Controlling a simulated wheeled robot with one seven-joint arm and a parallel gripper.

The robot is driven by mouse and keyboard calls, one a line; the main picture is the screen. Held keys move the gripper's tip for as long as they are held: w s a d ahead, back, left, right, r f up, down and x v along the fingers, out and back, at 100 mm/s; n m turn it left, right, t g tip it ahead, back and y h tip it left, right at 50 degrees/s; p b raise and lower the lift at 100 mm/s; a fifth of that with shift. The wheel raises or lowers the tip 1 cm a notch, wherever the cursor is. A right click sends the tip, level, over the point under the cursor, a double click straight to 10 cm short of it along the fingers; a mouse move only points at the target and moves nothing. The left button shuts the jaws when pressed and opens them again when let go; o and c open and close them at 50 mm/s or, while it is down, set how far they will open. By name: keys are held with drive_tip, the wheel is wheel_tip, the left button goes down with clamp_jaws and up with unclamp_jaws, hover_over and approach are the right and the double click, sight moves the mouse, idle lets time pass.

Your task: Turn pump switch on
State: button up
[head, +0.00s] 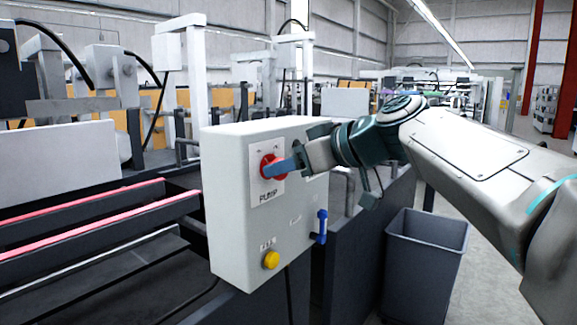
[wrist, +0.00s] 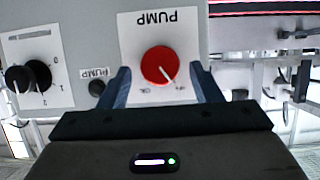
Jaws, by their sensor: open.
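The pump switch is a round red knob (head: 268,166) on a white plate marked PUMP, on the side of a light grey control box (head: 228,225). In the wrist view the red knob (wrist: 159,66) shows a white pointer line aimed to the lower right, close to one of the small marks on the plate. My gripper (head: 284,166) is at the knob from the right. In the wrist view my gripper (wrist: 160,85) is open, with one blue finger on each side of the knob. I cannot tell whether the fingers touch it.
The box also has a yellow button (head: 271,260) and a blue lever (head: 320,227). A black rotary selector (wrist: 38,75) and a small black knob (wrist: 97,88) are beside the red knob. A grey bin (head: 424,260) stands on the floor. Red-edged machine rails (head: 90,222) are at left.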

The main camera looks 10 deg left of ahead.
drive_tip(key=shift+w+a+f, duration=0.15)
drive_tip(key=shift+a+f, duration=0.05)
drive_tip(key=shift+a, duration=0.25)
drive_tip(key=c, duration=1)
drive_tip(key=shift+o, duration=0.2)
